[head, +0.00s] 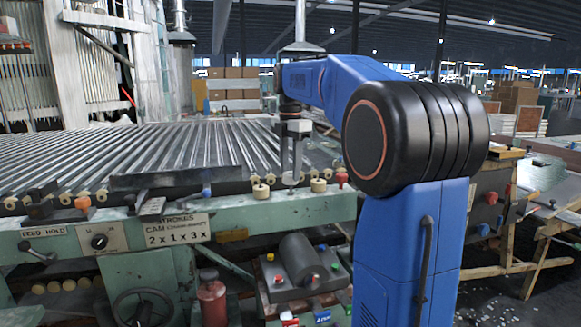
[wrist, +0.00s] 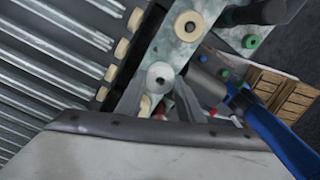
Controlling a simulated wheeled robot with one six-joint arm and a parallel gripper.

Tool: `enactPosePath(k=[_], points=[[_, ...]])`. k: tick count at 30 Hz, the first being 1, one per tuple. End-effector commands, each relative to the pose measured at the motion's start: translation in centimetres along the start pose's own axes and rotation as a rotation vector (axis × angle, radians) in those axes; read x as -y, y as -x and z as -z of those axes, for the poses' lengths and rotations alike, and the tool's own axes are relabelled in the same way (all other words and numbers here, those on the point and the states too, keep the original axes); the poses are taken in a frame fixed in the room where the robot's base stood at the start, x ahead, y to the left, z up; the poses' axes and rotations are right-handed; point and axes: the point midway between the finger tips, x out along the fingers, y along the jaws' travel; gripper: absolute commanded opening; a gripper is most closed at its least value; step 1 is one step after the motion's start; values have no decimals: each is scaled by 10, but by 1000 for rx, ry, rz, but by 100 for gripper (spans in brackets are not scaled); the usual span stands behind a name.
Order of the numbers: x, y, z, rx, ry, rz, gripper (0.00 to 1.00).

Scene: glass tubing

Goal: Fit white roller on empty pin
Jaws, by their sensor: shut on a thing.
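My gripper (head: 291,168) points down over the front rail of the machine, shut on the white roller (head: 291,179). In the wrist view, the white roller (wrist: 159,75) shows as a pale disc with a dark centre hole, between the two grey fingers of my gripper (wrist: 160,97). In the head view it hangs at rail height between two cream rollers, one to the left (head: 260,192) and one to the right (head: 318,185). The empty pin is not clearly seen; the roller and fingers may hide it. I cannot tell whether the roller touches a pin.
A cream roller (wrist: 188,25) stands close by on the green rail (head: 240,213). A red knob (head: 341,177) is at the rail's right end. Glass tubes (head: 150,150) lie across the bed behind. A dark cylinder (head: 300,260) lies on a lower shelf.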

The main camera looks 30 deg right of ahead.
Motion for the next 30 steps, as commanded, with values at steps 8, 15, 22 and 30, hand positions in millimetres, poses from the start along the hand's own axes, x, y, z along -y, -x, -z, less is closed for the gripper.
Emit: enactPosePath(k=[8,15,22,30], points=[[0,-5,0,0,0,-1,12],[0,-10,0,0,0,-1,12],[0,-15,0,0,0,0,12],[0,-20,0,0,0,-1,12]])
